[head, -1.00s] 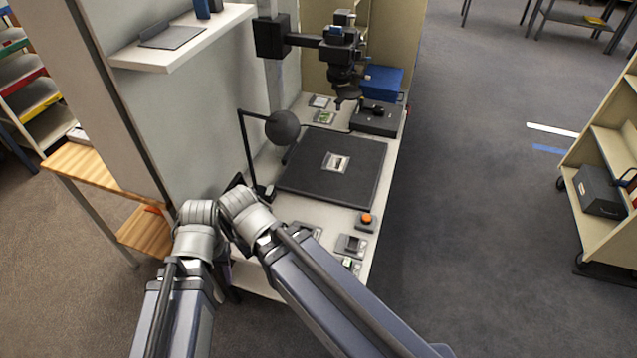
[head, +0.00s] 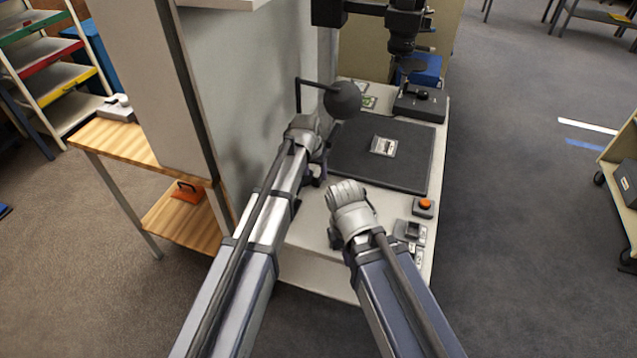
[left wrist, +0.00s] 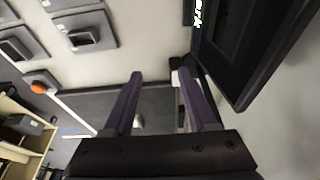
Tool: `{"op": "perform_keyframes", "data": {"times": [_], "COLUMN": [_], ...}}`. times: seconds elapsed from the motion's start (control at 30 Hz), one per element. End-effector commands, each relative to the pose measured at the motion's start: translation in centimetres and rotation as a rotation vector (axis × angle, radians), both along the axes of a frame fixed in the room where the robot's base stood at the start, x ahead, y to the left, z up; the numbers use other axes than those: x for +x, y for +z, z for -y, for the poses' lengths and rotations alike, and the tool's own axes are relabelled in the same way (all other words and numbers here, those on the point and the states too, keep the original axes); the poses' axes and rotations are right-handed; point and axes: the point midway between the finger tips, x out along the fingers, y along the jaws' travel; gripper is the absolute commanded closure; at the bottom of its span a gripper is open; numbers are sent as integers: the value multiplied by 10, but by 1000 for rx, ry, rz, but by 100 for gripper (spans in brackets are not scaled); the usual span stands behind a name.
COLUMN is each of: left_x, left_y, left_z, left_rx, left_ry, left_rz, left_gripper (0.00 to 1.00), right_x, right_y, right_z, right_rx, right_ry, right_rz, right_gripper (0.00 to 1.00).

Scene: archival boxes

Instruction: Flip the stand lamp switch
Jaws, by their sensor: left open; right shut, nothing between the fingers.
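The stand lamp has a dark round head (head: 342,100) on a thin black arm, at the back left of the white table in the head view. Its base and switch are mostly hidden behind my left gripper (head: 318,172), and I cannot make out the switch. My left gripper is beside the lamp, low over the table. In the left wrist view its two purple fingers (left wrist: 160,80) are apart, with nothing held between them. A small pale part shows by the right finger, too unclear to name. My right gripper (head: 336,238) is shut and empty near the table's front, its fingers mostly hidden.
An orange button box (head: 424,207) and switch boxes (head: 410,231) line the right edge. A dark panel (left wrist: 250,45) stands close by the left fingers. A grey wall is at left.

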Motion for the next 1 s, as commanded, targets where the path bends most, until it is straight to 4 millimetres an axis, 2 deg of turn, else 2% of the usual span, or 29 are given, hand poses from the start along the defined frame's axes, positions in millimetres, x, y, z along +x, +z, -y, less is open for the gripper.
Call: {"op": "perform_keyframes", "data": {"times": [0.03,0.1,0.2,0.3,0.57,0.77,1.0], "left_x": [34,57,76,83,83,89,100], "left_y": [-17,-22,-25,-24,-28,-45,-75], "left_z": [-1,-4,-6,-8,-7,-5,-1], "left_rx": [-12,-26,-35,-40,-40,-40,-40], "left_ry": [5,7,8,9,8,8,8], "left_rz": [27,57,84,95,95,95,94], "left_gripper": [43,43,43,43,43,43,43], "right_x": [0,0,0,0,0,0,0], "right_y": [-19,-27,-32,-32,-36,-53,-83], "right_z": [0,0,0,0,0,0,0], "right_rx": [0,0,0,0,0,0,0], "right_ry": [0,0,0,0,0,0,0], "right_rz": [0,0,0,0,0,0,0], "right_gripper": [100,100,100,100,100,100,100]}}
